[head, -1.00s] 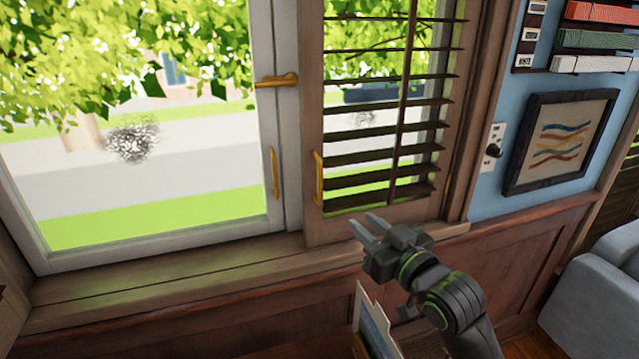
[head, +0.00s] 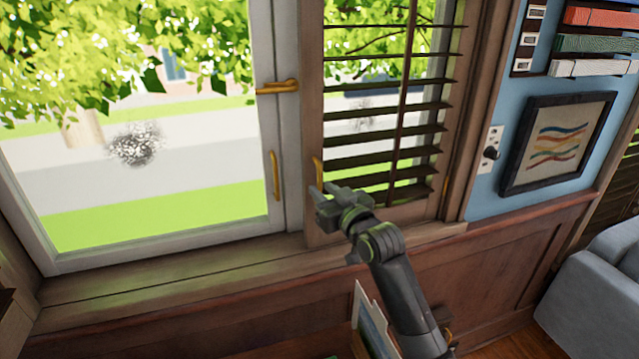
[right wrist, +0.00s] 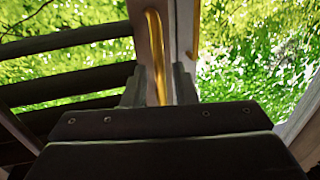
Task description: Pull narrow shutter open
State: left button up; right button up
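The narrow shutter (head: 312,120) is a brown wooden frame with dark slats, standing over the right part of the window. Its brass handle (head: 318,172) is upright on the frame's left edge. My right gripper (head: 322,190) is at the lower end of this handle and hides part of it in the head view. In the right wrist view the handle (right wrist: 157,60) runs down between the two open fingertips (right wrist: 158,88); whether either finger touches it I cannot tell. My left gripper is not in view.
The white window frame (head: 291,200) left of the shutter has its own brass handles (head: 274,175). A wooden sill (head: 180,276) runs below. Papers or folders (head: 372,325) stand under my right arm. A grey sofa (head: 600,290) is at the lower right.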

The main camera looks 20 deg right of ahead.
jog(key=shift+x, duration=1.15)
grip_shut()
